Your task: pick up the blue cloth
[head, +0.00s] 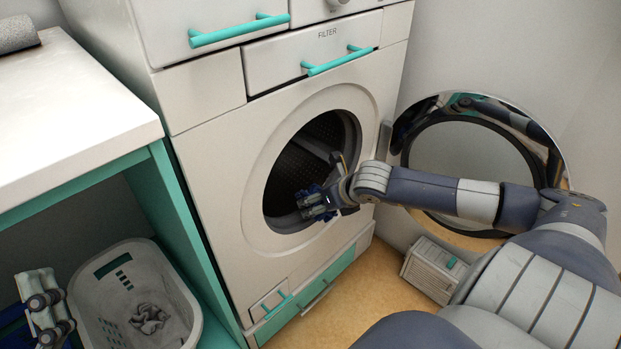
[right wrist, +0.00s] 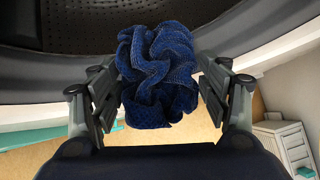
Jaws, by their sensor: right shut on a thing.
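The blue cloth (right wrist: 157,75) is a crumpled, textured dark blue bundle between the two fingers of my right gripper (head: 317,203). The right gripper is shut on it, with one finger pad at each side. In the head view this gripper is at the round opening of the washing machine drum (head: 300,175), near its lower right rim, and the cloth is mostly hidden there by the fingers. My left gripper (head: 48,307) is at the lower left, beside the laundry basket; its finger opening is not clear.
The washing machine door (head: 470,150) stands open to the right. A white basket (head: 185,300) holding a grey crumpled cloth (head: 149,318) stands under the white counter (head: 75,115). A small slatted box (head: 432,268) is on the floor at right.

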